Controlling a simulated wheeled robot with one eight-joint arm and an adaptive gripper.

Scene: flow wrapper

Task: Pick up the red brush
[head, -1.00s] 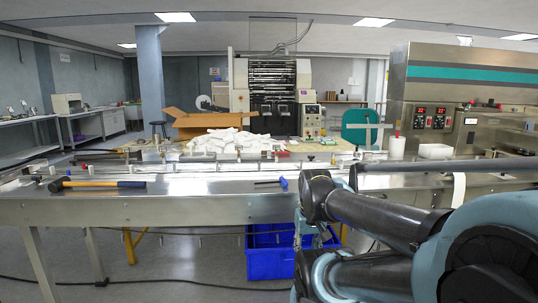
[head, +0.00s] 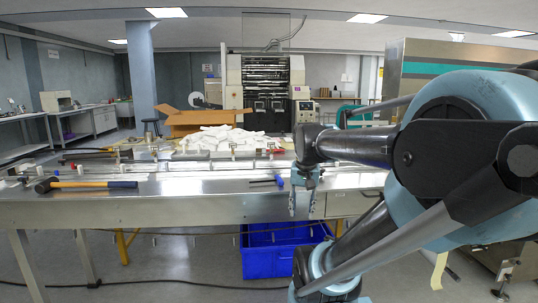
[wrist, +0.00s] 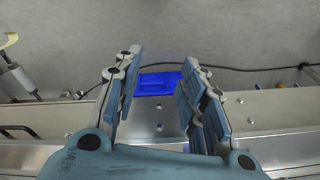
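No brush can be made out for certain. A small red thing (head: 276,152) lies on the far part of the metal table, right of the white pile in the head view; it is too small to tell whether it is the red brush. My gripper (head: 302,212) points down at the table's front edge, right of the blue-handled screwdriver. In the wrist view my gripper (wrist: 161,58) is open, with nothing between its fingers; the blue crate shows beyond them.
A hammer (head: 90,184) lies at the left of the metal table (head: 170,209). A blue-handled screwdriver (head: 279,182) lies near the middle. A pile of white packets (head: 225,138) and a cardboard box (head: 187,118) stand behind. A blue crate (head: 268,262) is on the floor below.

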